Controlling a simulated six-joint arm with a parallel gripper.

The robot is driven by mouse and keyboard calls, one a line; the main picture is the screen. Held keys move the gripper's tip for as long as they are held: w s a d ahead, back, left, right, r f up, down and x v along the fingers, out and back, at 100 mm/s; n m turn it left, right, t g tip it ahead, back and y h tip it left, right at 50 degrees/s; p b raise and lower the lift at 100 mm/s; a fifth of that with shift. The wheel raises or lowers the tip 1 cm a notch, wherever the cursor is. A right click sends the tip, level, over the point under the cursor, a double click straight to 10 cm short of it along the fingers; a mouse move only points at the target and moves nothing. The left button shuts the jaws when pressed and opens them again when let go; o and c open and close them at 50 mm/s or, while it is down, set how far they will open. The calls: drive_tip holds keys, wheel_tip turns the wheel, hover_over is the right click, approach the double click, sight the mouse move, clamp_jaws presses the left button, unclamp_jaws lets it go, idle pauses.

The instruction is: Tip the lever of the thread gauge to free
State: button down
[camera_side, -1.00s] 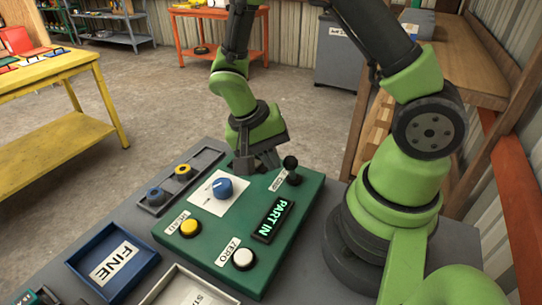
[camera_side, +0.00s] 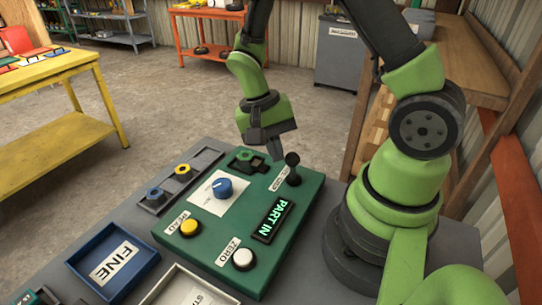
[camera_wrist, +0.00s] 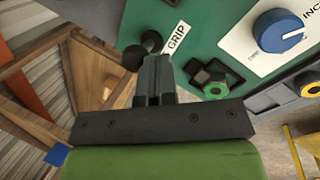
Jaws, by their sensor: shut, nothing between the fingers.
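The thread gauge is a green panel (camera_side: 215,240) with a lit display (camera_side: 272,221) reading PART IN. Its lever (camera_side: 293,168) is a short black stick with a round knob at the far right corner. In the wrist view the lever (camera_wrist: 151,42) is just past my fingertips, beside a GRIP label (camera_wrist: 176,39). A green-ringed hex part (camera_side: 246,157) sits in the panel's far left corner; it also shows in the wrist view (camera_wrist: 216,84). My gripper (camera_side: 275,156) is shut and empty, left of the lever. I cannot tell whether it touches the lever.
The panel carries a blue knob (camera_side: 222,188), a yellow button (camera_side: 190,227) and a white button (camera_side: 243,259). A grey rack (camera_side: 205,160) with blue-ringed and yellow-ringed parts lies left. A blue FINE tray (camera_side: 92,287) and a white tray (camera_side: 172,283) are nearer.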

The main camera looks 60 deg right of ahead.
drive_tip(key=d+y, duration=0.3)
drive_tip(key=shift+r, duration=0.2)
drive_tip(key=shift+d+f+n, duration=0.1)
drive_tip(key=shift+d+n, duration=0.2)
drive_tip(key=shift+d, duration=0.7)
drive_tip(key=shift+a+f, duration=0.1)
